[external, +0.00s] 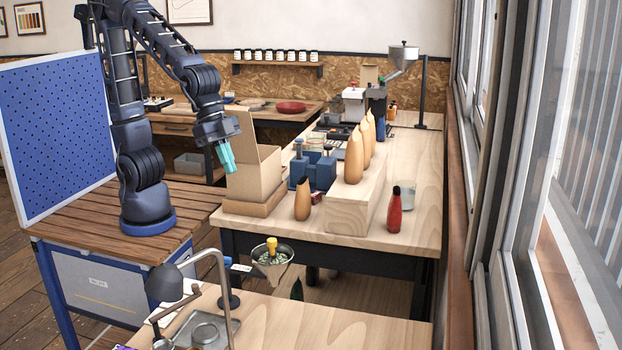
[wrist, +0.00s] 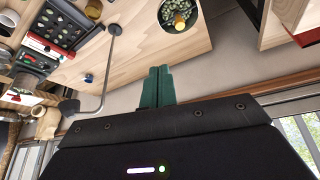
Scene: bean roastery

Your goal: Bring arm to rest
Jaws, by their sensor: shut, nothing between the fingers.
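My gripper (external: 226,158) has teal fingers and hangs tilted downward at the end of my raised, bent arm. In the external view it is just left of an open cardboard box (external: 252,172), in front of the box's raised flap; I cannot tell whether they touch. In the wrist view the two teal fingers (wrist: 157,84) lie side by side, pressed together, with nothing between them. My arm stands on a slatted wooden cart top (external: 85,215).
A bowl (external: 272,258) of green bits with a yellow-handled tool is below; it shows in the wrist view (wrist: 178,14). A blue perforated panel (external: 50,130) stands at left.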

